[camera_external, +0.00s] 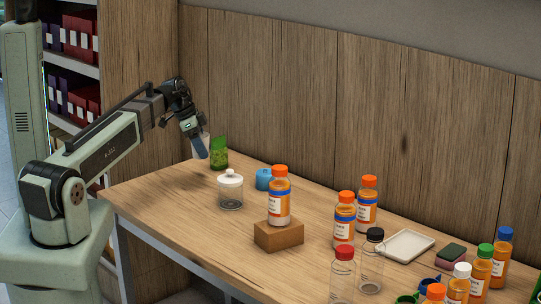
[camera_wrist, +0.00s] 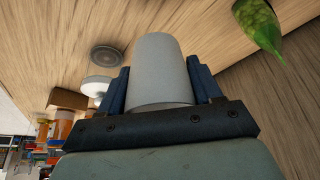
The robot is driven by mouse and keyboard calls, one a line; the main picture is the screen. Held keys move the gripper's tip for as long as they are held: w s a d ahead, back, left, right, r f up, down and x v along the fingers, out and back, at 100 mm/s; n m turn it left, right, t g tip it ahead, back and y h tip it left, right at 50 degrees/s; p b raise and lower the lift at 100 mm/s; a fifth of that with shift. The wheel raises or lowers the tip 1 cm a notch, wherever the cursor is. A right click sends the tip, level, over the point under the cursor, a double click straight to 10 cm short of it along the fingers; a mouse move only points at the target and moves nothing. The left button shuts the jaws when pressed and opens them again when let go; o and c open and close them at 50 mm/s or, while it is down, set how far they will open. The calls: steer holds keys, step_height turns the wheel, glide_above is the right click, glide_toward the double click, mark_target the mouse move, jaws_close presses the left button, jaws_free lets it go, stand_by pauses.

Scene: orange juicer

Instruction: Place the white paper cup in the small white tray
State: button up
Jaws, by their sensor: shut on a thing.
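The white paper cup (camera_wrist: 160,70) is between the two dark blue fingers of my gripper (camera_wrist: 160,85) in the wrist view. My gripper is shut on it. In the external view my gripper (camera_external: 201,147) is above the far left end of the table, with the pale cup (camera_external: 204,139) partly hidden by a finger. The small white tray (camera_external: 409,246) lies flat and looks empty at the back right of the table, far from my gripper.
A green item (camera_external: 219,152), a lidded glass jar (camera_external: 230,190) and a blue object (camera_external: 264,179) stand near my gripper. An orange-capped bottle (camera_external: 279,196) stands on a brown block (camera_external: 278,235). More bottles (camera_external: 344,218) and a dark sponge-like block (camera_external: 451,254) surround the tray.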

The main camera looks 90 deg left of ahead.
step_height(320, 180, up, 12)
steer(key=w+d, duration=0.3)
steer(key=w, duration=1.4)
steer(key=n+y, duration=0.1)
steer(key=n, duration=0.2)
glide_above(413, 246)
steer(key=s, duration=0.1)
steer(key=shift+s+d+f, duration=0.15)
steer(key=shift+f, duration=5.25)
steer(key=shift+s+d+f, duration=0.1)
steer(key=shift+f, duration=5.25)
steer(key=shift+f, duration=0.2)
steer(key=o, duration=0.7)
